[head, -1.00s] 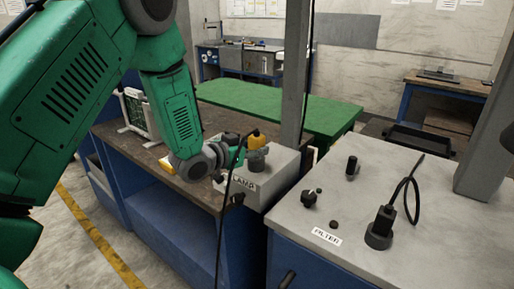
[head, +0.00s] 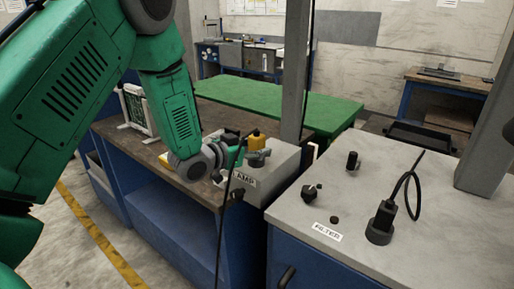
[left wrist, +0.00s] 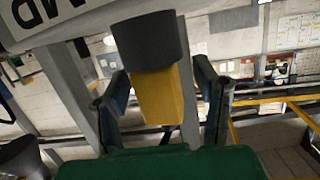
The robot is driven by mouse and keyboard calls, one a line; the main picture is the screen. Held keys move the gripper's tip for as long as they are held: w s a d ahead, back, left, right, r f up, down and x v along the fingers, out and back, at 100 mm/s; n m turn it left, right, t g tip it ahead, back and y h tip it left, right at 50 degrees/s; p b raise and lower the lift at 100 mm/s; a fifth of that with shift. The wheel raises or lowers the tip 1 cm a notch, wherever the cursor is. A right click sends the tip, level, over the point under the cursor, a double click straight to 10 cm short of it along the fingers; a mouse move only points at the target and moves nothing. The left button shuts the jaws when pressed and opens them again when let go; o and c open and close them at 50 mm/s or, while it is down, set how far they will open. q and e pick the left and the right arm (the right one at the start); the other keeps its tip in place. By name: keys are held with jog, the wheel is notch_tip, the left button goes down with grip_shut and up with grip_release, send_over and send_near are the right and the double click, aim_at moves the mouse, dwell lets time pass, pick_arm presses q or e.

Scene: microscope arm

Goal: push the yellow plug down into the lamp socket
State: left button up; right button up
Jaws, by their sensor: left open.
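The yellow plug (head: 256,139) stands upright in the grey round lamp socket (head: 257,159) on the light grey box marked LAMP. In the left wrist view, which is upside down, the yellow plug body (left wrist: 160,97) comes out of the dark grey socket collar (left wrist: 150,40). How deep it sits is hidden. My left gripper (left wrist: 163,103) is open, with one finger on each side of the plug and a visible gap to both. In the head view the gripper is small and partly hidden beside the plug. My right gripper is not in view.
A dark hanging cable (head: 222,220) passes in front of the lamp box (head: 285,165). A grey post (head: 295,70) rises behind it.

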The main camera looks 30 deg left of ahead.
pick_arm(q)
jog(key=v, duration=1.1)
jog(key=shift+s, duration=0.3)
jog(key=shift+a, duration=0.1)
